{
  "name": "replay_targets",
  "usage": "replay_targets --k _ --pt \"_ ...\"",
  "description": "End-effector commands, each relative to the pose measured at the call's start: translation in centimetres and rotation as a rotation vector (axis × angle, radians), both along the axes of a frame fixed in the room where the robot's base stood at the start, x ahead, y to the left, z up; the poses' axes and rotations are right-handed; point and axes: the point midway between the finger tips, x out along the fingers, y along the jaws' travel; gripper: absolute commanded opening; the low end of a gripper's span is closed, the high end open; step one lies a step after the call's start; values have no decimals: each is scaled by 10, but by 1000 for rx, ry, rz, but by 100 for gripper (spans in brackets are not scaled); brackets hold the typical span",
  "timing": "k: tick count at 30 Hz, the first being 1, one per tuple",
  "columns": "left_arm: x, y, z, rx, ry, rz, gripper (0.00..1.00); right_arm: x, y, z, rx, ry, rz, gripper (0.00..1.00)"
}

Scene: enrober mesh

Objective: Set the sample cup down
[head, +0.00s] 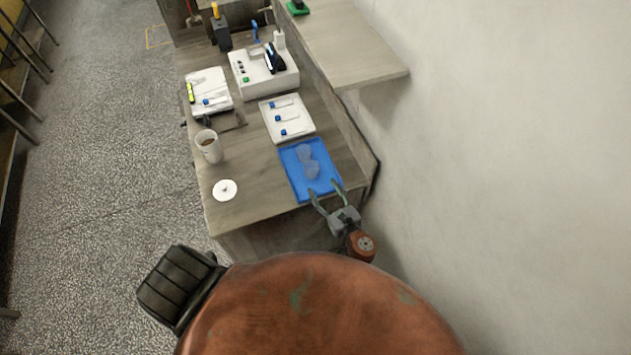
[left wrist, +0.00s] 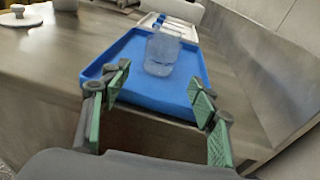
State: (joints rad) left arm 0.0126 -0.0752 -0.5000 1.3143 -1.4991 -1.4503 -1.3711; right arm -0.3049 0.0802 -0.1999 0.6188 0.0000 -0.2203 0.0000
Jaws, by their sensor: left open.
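A clear, bluish sample cup (left wrist: 163,52) stands on a blue tray (left wrist: 125,62) in the left wrist view. My left gripper (head: 325,191) is open and empty at the tray's near edge. In the left wrist view its green-padded fingers (left wrist: 160,88) are spread wide, with the cup beyond them and not touched. My right gripper is not in view.
A white tray with small blue-capped items (head: 293,133) lies behind the blue tray. A white device (head: 262,75) stands farther back. The wall and a shelf (head: 345,45) bound the right.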

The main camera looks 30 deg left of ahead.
Motion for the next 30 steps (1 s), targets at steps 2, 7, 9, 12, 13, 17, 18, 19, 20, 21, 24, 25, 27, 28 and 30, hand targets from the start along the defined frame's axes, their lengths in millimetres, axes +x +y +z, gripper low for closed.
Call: replay_targets --k 2,7,9,12,13,17,18,19,20,21,24,25,27,28,30 --pt "-3 -9 3 0 1 0 55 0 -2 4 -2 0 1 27" --pt "-6 -17 4 -1 1 3 55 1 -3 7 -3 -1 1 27" --pt "-6 -18 3 0 0 3 55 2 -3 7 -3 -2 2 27" --pt "-6 -18 3 0 0 3 55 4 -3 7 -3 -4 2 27" --pt "-6 -18 3 0 0 3 55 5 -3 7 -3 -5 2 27" --pt "-6 -18 3 0 0 3 55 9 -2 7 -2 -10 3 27" --pt "-6 -18 3 0 0 3 55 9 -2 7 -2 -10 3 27" --pt "-6 -18 3 0 0 3 55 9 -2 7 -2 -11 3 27" --pt "-6 -18 3 0 0 3 55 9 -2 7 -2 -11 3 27" --pt "-6 -18 3 0 0 3 55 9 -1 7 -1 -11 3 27" --pt "-6 -18 3 0 0 3 55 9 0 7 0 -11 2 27" --pt "-6 -18 3 0 0 3 55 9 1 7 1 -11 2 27" --pt "-6 -18 3 0 0 3 55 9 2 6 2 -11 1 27" --pt "-6 -18 3 0 0 3 55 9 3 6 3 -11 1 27" --pt "-6 -18 3 0 0 3 55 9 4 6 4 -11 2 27"
